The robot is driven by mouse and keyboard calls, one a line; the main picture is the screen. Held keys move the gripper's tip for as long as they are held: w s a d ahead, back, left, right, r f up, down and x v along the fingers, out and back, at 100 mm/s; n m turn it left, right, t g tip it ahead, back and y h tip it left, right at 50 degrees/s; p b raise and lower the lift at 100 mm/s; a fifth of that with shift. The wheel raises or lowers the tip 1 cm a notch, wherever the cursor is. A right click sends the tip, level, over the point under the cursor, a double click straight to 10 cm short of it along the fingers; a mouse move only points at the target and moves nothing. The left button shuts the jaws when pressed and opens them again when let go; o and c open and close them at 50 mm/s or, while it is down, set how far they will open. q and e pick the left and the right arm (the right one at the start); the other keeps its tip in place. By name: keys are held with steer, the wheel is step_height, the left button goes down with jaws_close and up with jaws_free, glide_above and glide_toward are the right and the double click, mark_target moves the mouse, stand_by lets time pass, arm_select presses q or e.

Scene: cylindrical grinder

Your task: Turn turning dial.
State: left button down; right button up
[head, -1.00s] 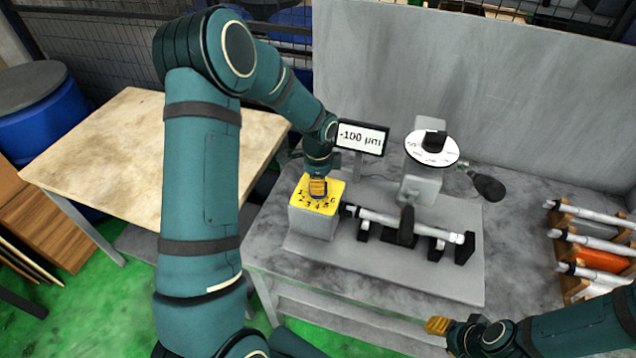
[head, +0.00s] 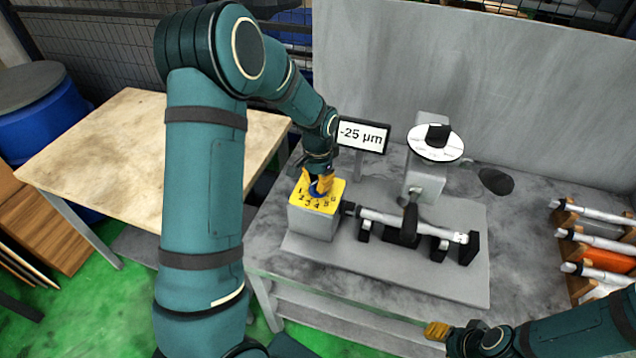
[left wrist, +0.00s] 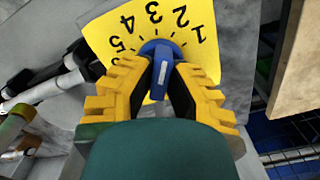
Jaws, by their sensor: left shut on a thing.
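The blue turning dial (left wrist: 162,72) sits on a yellow numbered plate (left wrist: 100,38), on top of a grey box (head: 312,222). A white mark on the dial points toward the 2 and 3 side in the left wrist view. My left gripper (left wrist: 158,82) is shut on the dial, one yellow finger on each side. In the head view the left gripper (head: 319,184) hides part of the dial and plate. My right gripper (head: 437,331) is low in front of the bench, away from the dial; its finger opening is unclear.
A display (head: 362,136) behind the box reads -25 µm. To its right stands the grinder head with a white disc (head: 436,143). A shaft (head: 400,221) lies on supports beside the box. A rack of shafts (head: 568,250) stands far right.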

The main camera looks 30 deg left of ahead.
arm_select(q)
steer(key=shift+s+f+n, duration=0.1)
steer(key=shift+n, duration=1.5)
steer(key=c, duration=0.9)
jaws_free()
steer(key=shift+c, duration=0.2)
steer(key=shift+r, duration=0.6)
step_height(320, 180, up, 11)
